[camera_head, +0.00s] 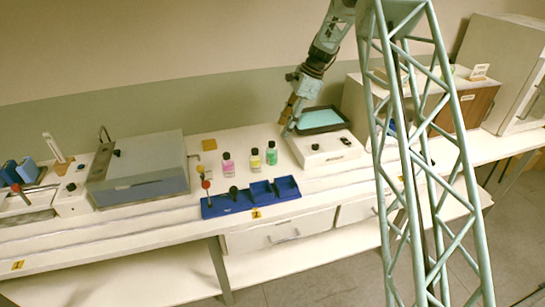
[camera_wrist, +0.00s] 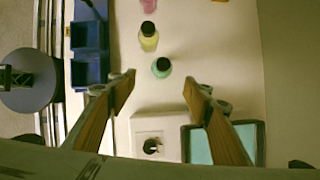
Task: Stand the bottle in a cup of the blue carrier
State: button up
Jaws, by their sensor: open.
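Three small bottles stand upright in a row on the white bench: a pink bottle (camera_head: 228,164), a yellow bottle (camera_head: 255,160) and a green bottle (camera_head: 271,155), each with a dark cap. The blue carrier (camera_head: 238,209) lies in front of them, with open square cups at its right end. The carrier also shows at the left of the wrist view (camera_wrist: 97,72). My gripper (camera_head: 288,130) is open and empty, above the bench behind and right of the green bottle. In the wrist view the green bottle (camera_wrist: 161,68) appears between my fingertips (camera_wrist: 160,76), apart from both.
A white device with a teal-topped tray (camera_head: 322,119) stands right of the bottles, below my gripper. Dark-stemmed items, one red-topped (camera_head: 206,185), stand at the carrier's left. A grey box machine (camera_head: 145,170) is farther left. The bench front edge lies close to the carrier.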

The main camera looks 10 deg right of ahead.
aim_at(273, 150)
jog(key=shift+w+d+f, duration=0.1)
jog(key=shift+w+f, duration=0.05)
jog(key=shift+f, duration=0.3)
jog(key=shift+b+x, duration=0.6)
jog(key=shift+x, duration=3.7)
jog(key=shift+b+x, duration=0.5)
jog(key=shift+x, duration=2.05)
jog(key=shift+c, duration=0.9)
jog(key=c, duration=0.9)
jog(key=shift+r, duration=0.1)
jog(key=shift+c, duration=0.2)
jog(key=shift+r+p, duration=0.75)
jog(key=shift+r, duration=4.2)
